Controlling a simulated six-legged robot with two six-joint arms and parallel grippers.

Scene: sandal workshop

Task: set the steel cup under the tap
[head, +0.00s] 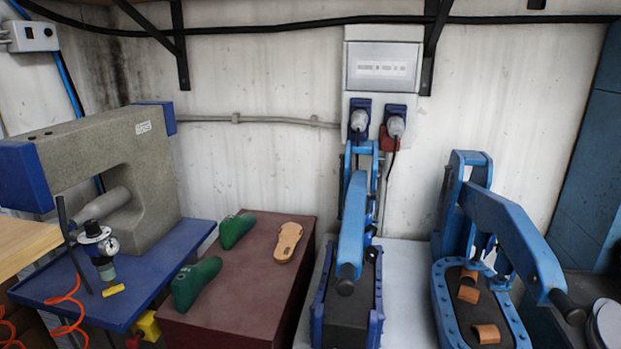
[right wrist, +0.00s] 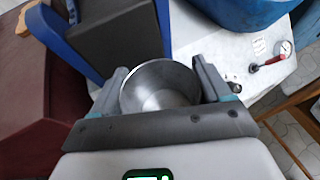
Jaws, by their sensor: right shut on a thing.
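The steel cup (right wrist: 152,98) is in the right wrist view, a plain grey metal cup seen from above with its open mouth toward the camera. It looks empty. My right gripper (right wrist: 160,82) is shut on it, with one grey finger on each side of its wall. The cup and this gripper do not show in the head view. My left gripper is in neither view. I cannot make out a tap in either view.
In the head view, a blue press (head: 352,235) and a second blue press (head: 530,245) stand on a pale bench. Green lasts (head: 196,283) and a sole (head: 288,242) lie on a maroon box (head: 255,285). A red-handled item (right wrist: 268,63) lies on white in the wrist view.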

